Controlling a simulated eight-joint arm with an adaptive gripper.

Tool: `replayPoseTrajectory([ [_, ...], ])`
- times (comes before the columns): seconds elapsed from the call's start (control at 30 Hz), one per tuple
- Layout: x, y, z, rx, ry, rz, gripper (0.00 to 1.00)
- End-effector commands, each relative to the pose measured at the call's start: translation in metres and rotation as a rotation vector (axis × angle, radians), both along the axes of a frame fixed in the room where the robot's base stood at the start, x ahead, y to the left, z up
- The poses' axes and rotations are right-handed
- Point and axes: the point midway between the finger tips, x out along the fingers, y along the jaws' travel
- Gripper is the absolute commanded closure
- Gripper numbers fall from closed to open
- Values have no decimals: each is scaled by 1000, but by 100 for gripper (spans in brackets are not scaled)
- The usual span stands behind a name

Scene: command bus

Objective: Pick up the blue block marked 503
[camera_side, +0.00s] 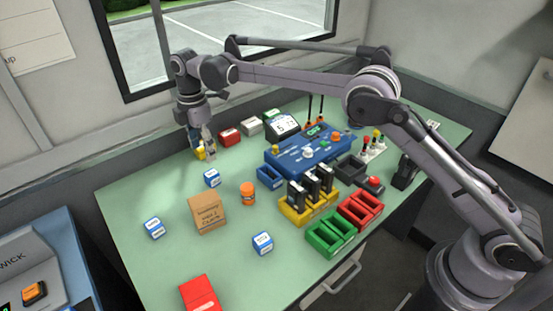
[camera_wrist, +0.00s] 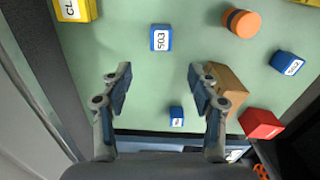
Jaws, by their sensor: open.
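The blue block marked 503 (camera_wrist: 161,38) lies on the green table, its white label facing up in the wrist view. In the side view it is the blue block (camera_side: 212,179) just behind the cardboard box, its label too small to read there. My gripper (camera_wrist: 160,75) is open and empty, and the block shows beyond and between its fingertips, not touching them. In the side view my gripper (camera_side: 204,150) hangs pointing down above the back left of the table, behind the block and close to a yellow block (camera_side: 199,153) that it partly hides.
Other labelled blue blocks lie at left (camera_side: 154,228) and front (camera_side: 262,244). A red block (camera_side: 200,294) lies at the front edge. Blue console (camera_side: 300,154) and trays fill the right side.

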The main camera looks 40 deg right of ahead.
Motion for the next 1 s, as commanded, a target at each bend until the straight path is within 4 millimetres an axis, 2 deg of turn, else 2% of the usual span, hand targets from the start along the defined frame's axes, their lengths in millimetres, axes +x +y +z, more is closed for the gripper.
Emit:
replayPoseTrajectory([
  [0.3,0,0,-43,0,1,3,40],
  [0.57,0,-1,-61,0,1,2,40],
  [0.8,-1,-3,-93,0,1,2,40],
  [1.0,-2,-3,-107,0,1,2,40],
])
